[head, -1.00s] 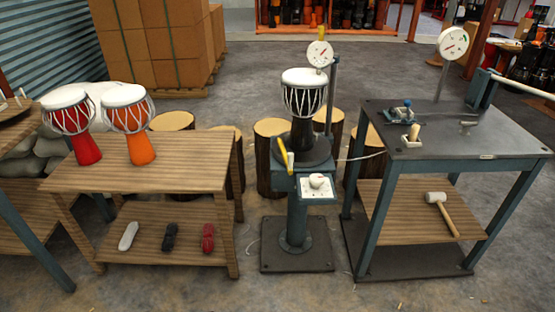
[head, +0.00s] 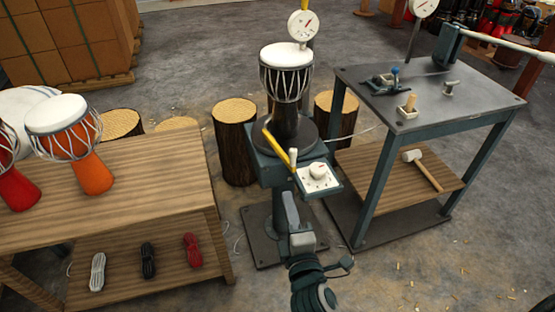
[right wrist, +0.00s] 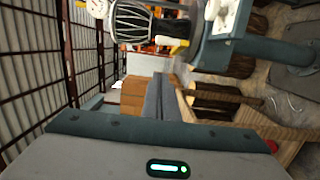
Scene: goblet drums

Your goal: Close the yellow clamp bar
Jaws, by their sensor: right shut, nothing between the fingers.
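The yellow clamp bar (head: 277,146) is a slim bar at the front left of the drum stand, slanting up to the left. A white piece is at its lower end. A dark goblet drum (head: 287,85) with a white head stands upright on the round plate (head: 304,148). My right gripper (head: 290,198) is shut and empty, below and in front of the bar, apart from it. In the right wrist view its fingers (right wrist: 159,97) are together, and a yellow end of the bar (right wrist: 184,43) shows beyond them. My left gripper is not in view.
A white panel with a knob (head: 318,177) sits right of the bar, close to my gripper. A wooden table (head: 140,180) with drums is at left. A dark metal table (head: 440,105) is at right, with a mallet (head: 422,169) on its lower shelf.

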